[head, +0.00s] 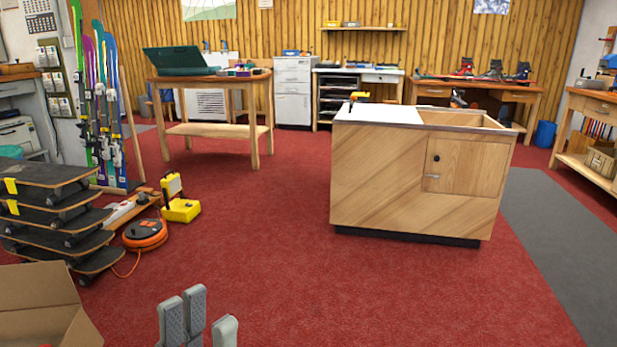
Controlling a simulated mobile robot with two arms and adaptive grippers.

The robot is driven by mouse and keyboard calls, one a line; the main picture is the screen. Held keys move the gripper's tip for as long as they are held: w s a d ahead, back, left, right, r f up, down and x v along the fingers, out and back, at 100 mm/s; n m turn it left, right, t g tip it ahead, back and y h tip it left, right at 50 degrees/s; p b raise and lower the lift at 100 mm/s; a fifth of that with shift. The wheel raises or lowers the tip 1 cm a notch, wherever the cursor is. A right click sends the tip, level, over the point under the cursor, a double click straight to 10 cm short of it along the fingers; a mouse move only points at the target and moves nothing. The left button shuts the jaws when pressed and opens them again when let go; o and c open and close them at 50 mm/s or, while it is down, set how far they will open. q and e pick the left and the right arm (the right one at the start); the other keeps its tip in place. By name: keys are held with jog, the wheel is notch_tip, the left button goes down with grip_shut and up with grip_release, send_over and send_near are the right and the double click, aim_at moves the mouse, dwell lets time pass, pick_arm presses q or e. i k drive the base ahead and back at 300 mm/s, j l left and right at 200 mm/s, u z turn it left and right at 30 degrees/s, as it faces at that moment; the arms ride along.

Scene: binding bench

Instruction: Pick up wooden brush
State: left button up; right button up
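I cannot make out a wooden brush anywhere in the head view; the small items on the far benches are too small to tell. My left gripper (207,318) shows at the bottom edge, left of centre, with grey fingers pointing up. Its fingers stand apart and nothing shows between them. It is over the red floor, well short of the benches. My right gripper is not in view.
A wooden cabinet (380,190) with a white top stands right of centre. A wooden table (218,130) stands behind left. Stacked skateboards (52,205), an orange cable reel (145,234) and an open cardboard box (45,305) are left. The red carpet (270,240) is clear in the middle.

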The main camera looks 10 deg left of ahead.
aim_at(149, 191)
jog(key=i+j+u, duration=0.15)
jog(key=i+u, duration=0.15)
jog(key=i, duration=0.4)
jog(key=i+u, duration=0.3)
jog(key=i, duration=0.35)
jog(key=i+l+u, duration=0.3)
jog(key=i, duration=0.4)
jog(key=i+u, duration=0.3)
jog(key=i, duration=0.15)
jog(key=i+u, duration=0.25)
jog(key=i, duration=0.2)
jog(key=i+l+u, duration=0.15)
jog(key=i+u, duration=0.15)
jog(key=i+l+u, duration=0.3)
jog(key=i, duration=0.25)
